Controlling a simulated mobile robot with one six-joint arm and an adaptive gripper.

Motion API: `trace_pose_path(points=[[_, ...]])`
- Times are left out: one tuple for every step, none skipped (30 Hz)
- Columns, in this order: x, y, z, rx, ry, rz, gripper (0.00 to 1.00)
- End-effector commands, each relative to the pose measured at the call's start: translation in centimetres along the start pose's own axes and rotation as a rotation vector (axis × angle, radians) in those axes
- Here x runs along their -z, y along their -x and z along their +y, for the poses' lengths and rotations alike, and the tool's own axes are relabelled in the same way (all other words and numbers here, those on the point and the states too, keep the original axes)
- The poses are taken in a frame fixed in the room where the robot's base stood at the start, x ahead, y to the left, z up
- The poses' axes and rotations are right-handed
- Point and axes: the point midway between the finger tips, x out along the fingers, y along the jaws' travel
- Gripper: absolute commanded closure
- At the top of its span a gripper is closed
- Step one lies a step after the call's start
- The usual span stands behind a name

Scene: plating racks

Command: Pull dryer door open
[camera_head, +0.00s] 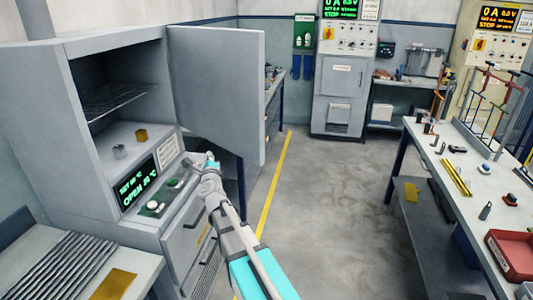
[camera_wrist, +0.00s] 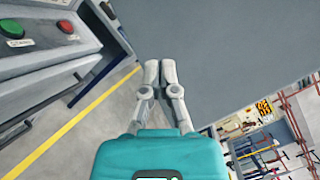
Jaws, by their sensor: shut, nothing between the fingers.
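The dryer (camera_head: 62,135) is a grey cabinet at the left of the head view. Its door (camera_head: 216,88) stands swung wide open on the right side, and the dark chamber with a wire shelf (camera_head: 108,98) shows. The dryer display (camera_head: 138,184) reads OPEN. My gripper (camera_head: 210,160) is in front of the door's lower part, near the control panel; in the head view its fingertips are small. In the wrist view my gripper (camera_wrist: 161,75) is shut and empty, with the grey door face (camera_wrist: 220,50) beyond it. I cannot tell whether the fingers touch the door.
A control panel with buttons (camera_wrist: 32,34) lies left of the gripper. A workbench with tools and a red bin (camera_head: 512,252) stands at the right. A ribbed rack (camera_head: 62,265) is at the lower left. The grey floor (camera_head: 330,215) between is clear.

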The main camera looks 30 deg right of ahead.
Motion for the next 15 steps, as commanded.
trace_pose_path(points=[[0.9, -0.6, -0.4, 0.049, -0.07, 0.037, 1.0], [1.4, -0.7, -0.8, 0.079, -0.113, 0.06, 1.0], [2.1, -0.9, -1.3, 0.121, -0.17, 0.09, 1.0], [2.7, -1.0, -1.6, 0.152, -0.213, 0.113, 1.0], [3.3, -1.1, -2.0, 0.182, -0.255, 0.136, 1.0], [4.1, -1.1, -2.4, 0.225, -0.31, 0.167, 1.0], [4.7, -1.1, -2.6, 0.257, -0.351, 0.189, 1.0], [5.3, -1.1, -2.9, 0.289, -0.391, 0.212, 1.0], [6.1, -1.1, -3.1, 0.333, -0.444, 0.243, 1.0], [6.8, -1.0, -3.3, 0.365, -0.483, 0.266, 1.0], [7.4, -0.9, -3.5, 0.397, -0.521, 0.289, 1.0], [8.2, -0.7, -3.6, 0.441, -0.569, 0.319, 1.0], [8.8, -0.5, -3.7, 0.473, -0.603, 0.34, 1.0], [9.4, -0.3, -3.8, 0.503, -0.635, 0.361, 1.0], [10.1, -0.1, -3.9, 0.54, -0.675, 0.387, 1.0]])
